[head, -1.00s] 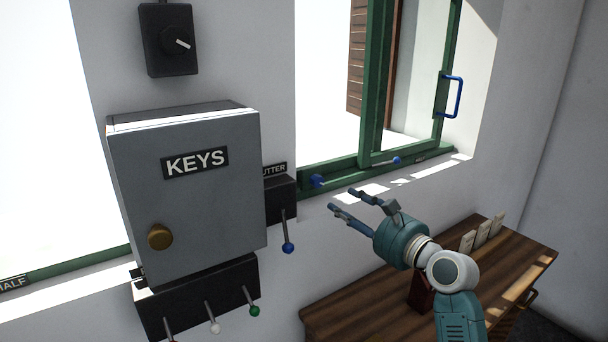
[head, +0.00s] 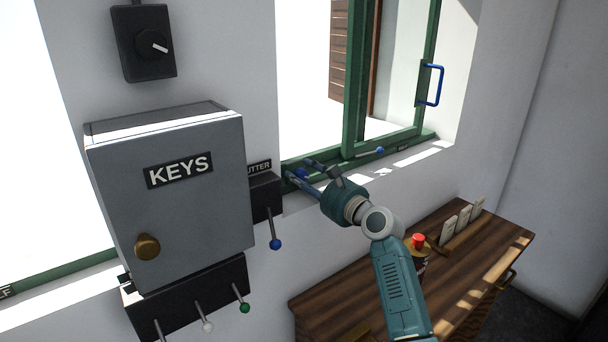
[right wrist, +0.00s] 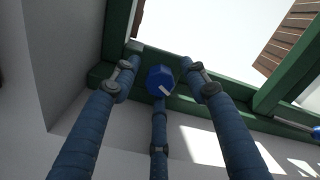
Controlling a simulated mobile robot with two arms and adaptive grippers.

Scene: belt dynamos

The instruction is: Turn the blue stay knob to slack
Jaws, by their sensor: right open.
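The blue stay knob (right wrist: 160,79) is on the green window frame in the right wrist view, with a pale pointer mark on its face. It sits between the spread fingers of my right gripper (right wrist: 161,82), which is open. One finger is on each side and a third is just below the knob. I cannot tell whether any finger touches it. In the head view my right gripper (head: 299,172) reaches to the lower left corner of the window frame, and its fingers partly hide the blue knob (head: 302,173). My left gripper is not in view.
A grey KEYS box (head: 180,200) stands out from the wall at left. A lever with a blue ball (head: 275,243) hangs from a black box beside it. A blue-tipped handle (head: 372,151) lies along the sill. A wooden cabinet (head: 480,250) stands below right, with a red-topped item (head: 418,240).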

